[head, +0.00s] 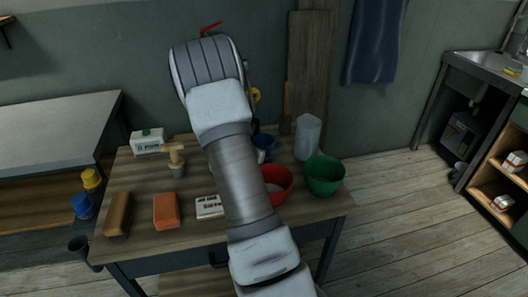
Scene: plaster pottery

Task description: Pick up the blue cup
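A dark blue cup-like vessel (266,142) stands near the back of the wooden worktable (190,220), just right of my arm. My arm's forearm covers part of its left side. My arm rises across the middle of the head view and bends at the top, above the table's back edge. My gripper's fingers do not show; they are hidden behind my own arm links. I cannot see anything held.
A red bowl (277,183), green bowl (325,176) and pale pitcher (307,138) crowd the blue vessel. Orange block (166,211), brown block (118,213), small box (209,207) and white-green box (147,141) stand left. Blue (81,206) and yellow (91,180) containers are beyond the left edge.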

